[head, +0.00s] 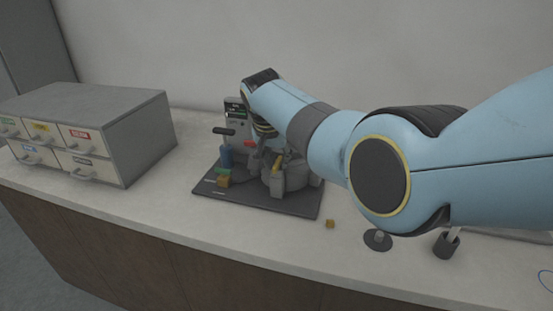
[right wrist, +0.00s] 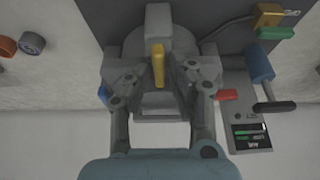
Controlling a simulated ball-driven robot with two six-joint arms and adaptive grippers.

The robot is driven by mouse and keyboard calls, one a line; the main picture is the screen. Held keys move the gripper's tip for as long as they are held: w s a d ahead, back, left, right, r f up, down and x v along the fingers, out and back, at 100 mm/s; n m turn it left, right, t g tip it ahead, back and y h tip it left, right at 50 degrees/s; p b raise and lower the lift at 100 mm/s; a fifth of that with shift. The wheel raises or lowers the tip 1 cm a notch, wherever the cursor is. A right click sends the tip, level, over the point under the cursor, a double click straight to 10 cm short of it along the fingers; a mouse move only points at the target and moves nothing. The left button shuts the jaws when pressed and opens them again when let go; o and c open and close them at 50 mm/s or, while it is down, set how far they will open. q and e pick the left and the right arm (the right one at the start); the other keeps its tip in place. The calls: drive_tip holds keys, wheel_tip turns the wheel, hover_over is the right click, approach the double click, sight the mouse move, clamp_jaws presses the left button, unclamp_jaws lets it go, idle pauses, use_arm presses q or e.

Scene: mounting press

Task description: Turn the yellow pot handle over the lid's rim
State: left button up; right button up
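The yellow handle (right wrist: 158,62) is a short bar on the grey pot and lid (right wrist: 130,45) in the right wrist view. In the head view the handle (head: 277,163) stands near-upright at the pot (head: 290,178), partly hidden by my right gripper. My right gripper (right wrist: 160,72) points down at the pot, its two fingers apart on either side of the handle. A gap seems to show on both sides; contact is not clear. My left gripper is in neither view.
The press stands on a dark base plate (head: 300,205) with a grey control box (head: 238,115), a blue cylinder (head: 226,156) and a red part (head: 250,144). A small orange cube (head: 330,224) lies on the counter in front. A labelled drawer cabinet (head: 140,140) stands left.

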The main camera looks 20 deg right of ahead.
drive_tip(key=v, duration=1.2)
drive_tip(key=shift+d, duration=0.1)
